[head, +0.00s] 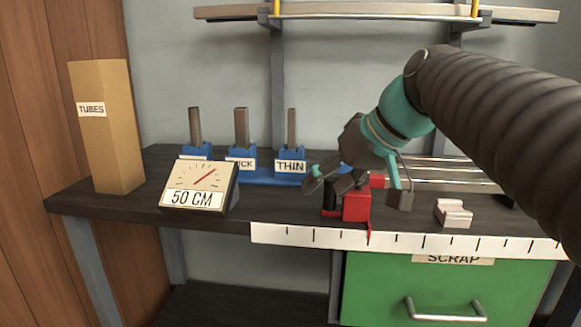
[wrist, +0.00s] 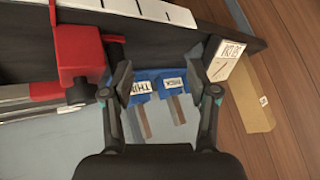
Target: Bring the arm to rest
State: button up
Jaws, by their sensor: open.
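My gripper (head: 357,190) is over the workbench, in front of and above the red clamp block (head: 356,205). Its fingers are spread apart with nothing between them. In the wrist view my gripper (wrist: 160,83) is open, and its left finger is close beside the red block (wrist: 80,52); I cannot tell whether they touch. My arm reaches in from the right of the head view and hides part of the bench behind it.
Blue holders (head: 290,160) with upright grey bars stand at the back. A 50 CM dial (head: 200,187) and a TUBES box (head: 103,130) are left. A pinkish block (head: 453,213) lies right, above a green SCRAP drawer (head: 445,285). A shelf (head: 380,12) hangs above.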

jog(key=s+d+f+m+h, duration=0.1)
jog(key=s+d+f+h, duration=0.1)
jog(key=s+f, duration=0.3)
jog(key=s+d+f+m+h, duration=0.2)
jog(key=s+d+f, duration=0.2)
jog(key=f, duration=0.5)
jog(key=s+d+f+m+h+p, duration=0.1)
jog(key=s+d+f+h, duration=0.1)
jog(key=s+f, duration=0.5)
jog(key=shift+d+f, duration=0.5)
jog(key=shift+d, duration=0.25)
